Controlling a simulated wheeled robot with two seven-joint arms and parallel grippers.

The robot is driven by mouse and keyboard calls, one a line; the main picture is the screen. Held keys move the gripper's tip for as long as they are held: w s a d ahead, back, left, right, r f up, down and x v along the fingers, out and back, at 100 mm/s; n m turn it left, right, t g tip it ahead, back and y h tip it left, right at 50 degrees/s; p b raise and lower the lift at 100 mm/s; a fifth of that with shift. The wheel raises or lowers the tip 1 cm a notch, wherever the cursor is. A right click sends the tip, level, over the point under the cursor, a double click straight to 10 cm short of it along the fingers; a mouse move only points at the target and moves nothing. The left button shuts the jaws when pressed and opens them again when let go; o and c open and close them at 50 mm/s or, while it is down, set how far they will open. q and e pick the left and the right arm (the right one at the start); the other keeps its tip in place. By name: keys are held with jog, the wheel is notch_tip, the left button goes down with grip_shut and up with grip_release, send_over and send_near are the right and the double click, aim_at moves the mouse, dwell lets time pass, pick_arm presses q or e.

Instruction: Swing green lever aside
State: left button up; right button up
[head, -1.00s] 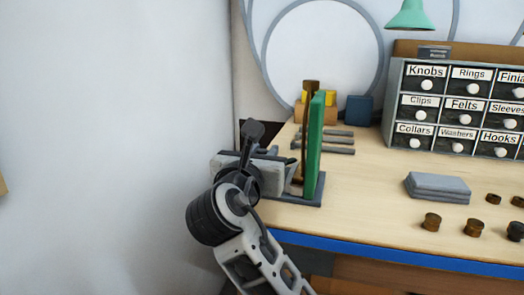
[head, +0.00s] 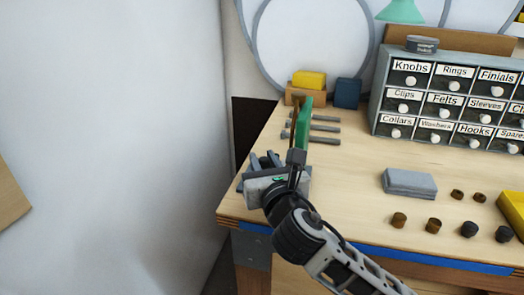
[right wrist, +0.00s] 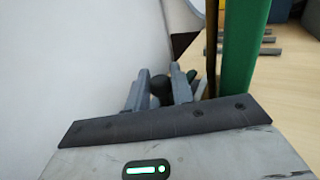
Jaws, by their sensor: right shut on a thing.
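A tall green upright panel (head: 304,122) stands at the left end of the bench, its lower part hidden behind my gripper. It also shows large in the right wrist view (right wrist: 243,50). My right gripper (head: 263,160) is in front of and left of it. My left gripper is not in view.
Several grey rods (head: 325,128) lie just right of the panel. A yellow block (head: 309,79) and blue block (head: 348,92) stand behind. The labelled drawer unit (head: 440,105), grey stack (head: 409,183) and small round parts are farther right. A white wall (head: 110,120) is at left.

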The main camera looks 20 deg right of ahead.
dwell(0.4)
jog(key=o, duration=0.9)
pick_arm(q)
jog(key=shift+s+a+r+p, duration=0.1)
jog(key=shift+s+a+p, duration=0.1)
jog(key=shift+p, duration=0.55)
pick_arm(e)
jog(key=s, duration=1)
jog(key=s+a, duration=0.1)
jog(key=s, duration=0.5)
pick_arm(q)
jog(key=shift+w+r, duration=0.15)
pick_arm(e)
jog(key=shift+w+a+f, duration=0.1)
jog(key=shift+f, duration=0.05)
